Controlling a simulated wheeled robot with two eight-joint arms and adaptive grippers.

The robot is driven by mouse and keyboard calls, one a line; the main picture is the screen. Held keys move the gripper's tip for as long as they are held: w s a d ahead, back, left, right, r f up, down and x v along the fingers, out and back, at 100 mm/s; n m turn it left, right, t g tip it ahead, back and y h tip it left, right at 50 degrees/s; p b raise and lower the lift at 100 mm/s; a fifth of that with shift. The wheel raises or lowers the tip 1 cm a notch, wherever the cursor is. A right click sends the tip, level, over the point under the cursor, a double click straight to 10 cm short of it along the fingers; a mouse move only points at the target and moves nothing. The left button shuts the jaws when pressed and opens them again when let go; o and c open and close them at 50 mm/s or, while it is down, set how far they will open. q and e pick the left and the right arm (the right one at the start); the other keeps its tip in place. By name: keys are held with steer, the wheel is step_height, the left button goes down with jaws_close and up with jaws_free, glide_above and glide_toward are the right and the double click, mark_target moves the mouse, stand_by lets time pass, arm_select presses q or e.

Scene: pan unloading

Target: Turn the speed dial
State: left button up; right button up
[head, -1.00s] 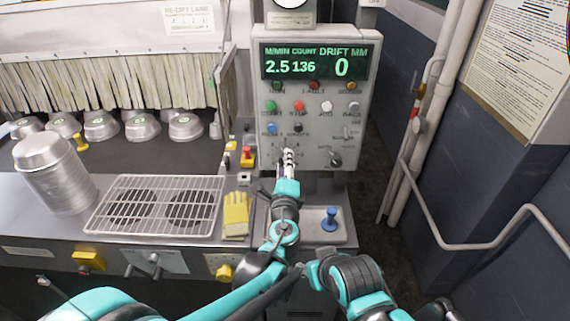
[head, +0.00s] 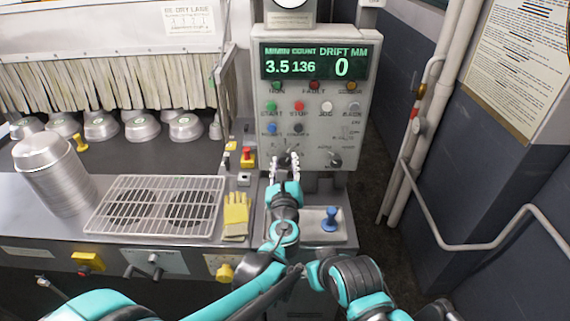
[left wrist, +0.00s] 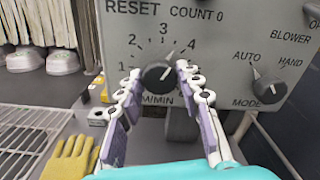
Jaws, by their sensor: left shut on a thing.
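The speed dial (left wrist: 158,76) is a round black knob with a white pointer, on a grey control panel (head: 346,60). Its scale is marked M/MIN, and the pointer stands between 3 and 4. My left gripper (head: 285,158) is at the lower left of the panel. In the left wrist view its fingers stand on either side of the knob, shut on it. The green display (head: 314,61) reads 3.5, with count 136 and drift 0. The head view mostly hides the dial behind the fingers. My right gripper is out of view.
The mode knob (left wrist: 268,89) sits right of the dial, with push buttons above. A red button on a yellow box (head: 247,157), a yellow glove (head: 236,215) and a wire rack (head: 154,206) lie to the left. A blue-handled stamp (head: 330,220) stands in a tray below.

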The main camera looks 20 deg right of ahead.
arm_select(q)
steer(key=shift+m, duration=1.5)
steer(key=o, duration=1.1)
steer(key=shift+o, duration=0.2)
steer(key=shift+s, duration=0.15)
steer(key=v, duration=1.2)
